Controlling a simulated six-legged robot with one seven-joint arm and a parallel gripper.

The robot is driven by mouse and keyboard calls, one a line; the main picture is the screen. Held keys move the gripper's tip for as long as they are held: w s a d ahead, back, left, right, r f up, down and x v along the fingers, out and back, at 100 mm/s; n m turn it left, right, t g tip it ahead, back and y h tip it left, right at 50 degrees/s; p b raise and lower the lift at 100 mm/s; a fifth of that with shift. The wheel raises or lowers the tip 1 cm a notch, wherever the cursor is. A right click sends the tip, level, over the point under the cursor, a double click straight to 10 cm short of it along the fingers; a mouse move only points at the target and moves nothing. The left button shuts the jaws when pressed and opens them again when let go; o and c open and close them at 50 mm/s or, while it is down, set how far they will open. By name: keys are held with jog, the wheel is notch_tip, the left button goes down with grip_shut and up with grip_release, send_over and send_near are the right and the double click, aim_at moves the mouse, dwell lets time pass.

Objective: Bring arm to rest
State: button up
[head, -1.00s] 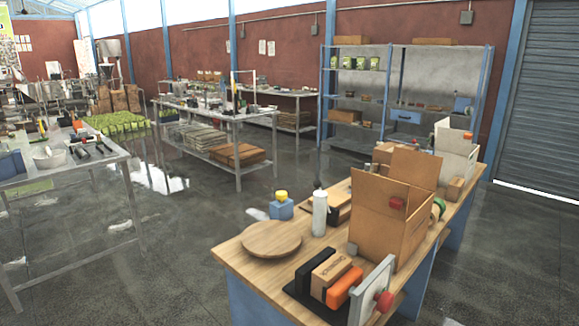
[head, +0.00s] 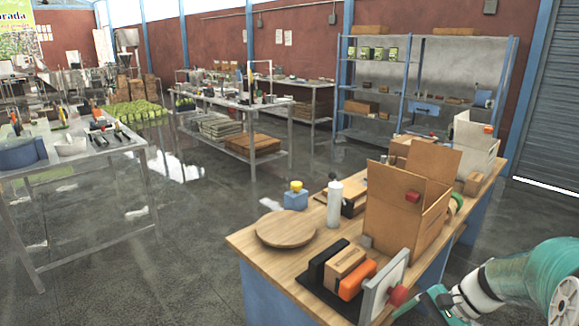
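My arm shows at the bottom right of the head view, in teal and white, beside the right side of the near wooden-topped table (head: 290,268). A teal part at the arm's end (head: 428,303) is low by the table's edge, close to a red knob (head: 398,295) on an upright grey plate (head: 378,289). The fingertips cannot be made out, so I cannot tell whether the gripper is open or shut, or whether it touches the plate or knob.
The table holds an open cardboard box (head: 398,215), a round wooden board (head: 286,229), a white bottle (head: 334,204) and an orange block (head: 357,281). Metal tables (head: 75,165) stand left and behind. A blue shelf rack (head: 425,85) stands at the back. Wet grey floor (head: 200,245) lies open between.

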jog(key=s+a+r+n+t+h, duration=0.2)
jog(key=s+a+r+n, duration=0.3)
jog(key=a, duration=0.3)
jog(key=s+a+r+n+t+h, duration=0.1)
jog(key=s+a+r+n+h, duration=0.4)
jog(key=a+r+n, duration=0.2)
jog(key=shift+s+a+n+t+h, duration=0.3)
jog(key=shift+s+a+t, duration=0.05)
jog(key=shift+t, duration=0.05)
jog(key=shift+d+r, duration=0.1)
jog(key=shift+d, duration=0.05)
